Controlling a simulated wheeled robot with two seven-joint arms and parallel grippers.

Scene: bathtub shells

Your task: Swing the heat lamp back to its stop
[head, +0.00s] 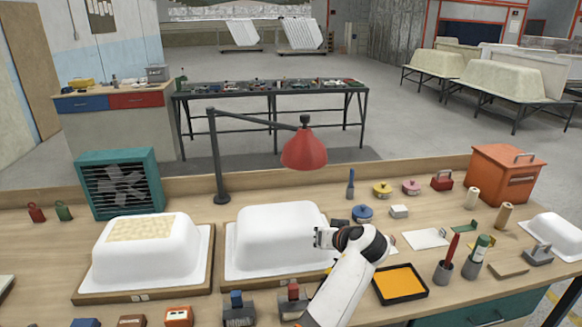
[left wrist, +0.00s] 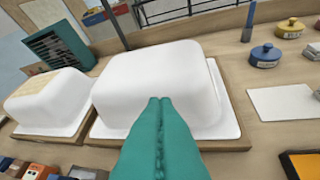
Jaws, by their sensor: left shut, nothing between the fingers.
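The heat lamp has a red shade (head: 304,150) on a dark jointed arm (head: 255,120). Its upright post (head: 215,160) stands at the bench's back edge, behind and between two white shells. The arm reaches right from the post, and the shade hangs above the back right of the middle shell (head: 275,235). In the left wrist view a dark post (left wrist: 116,28) shows behind that shell; the shade is not in that view. My left gripper (left wrist: 160,100) has teal fingers, shut and empty, in front of the middle shell.
A second shell (head: 145,250) with a beige patch sits left, a teal fan heater (head: 120,183) behind it. Pots, an orange tray (head: 400,283), tool cups (head: 443,270) and an orange box (head: 505,175) crowd the right. Space between lamp shade and bench looks open.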

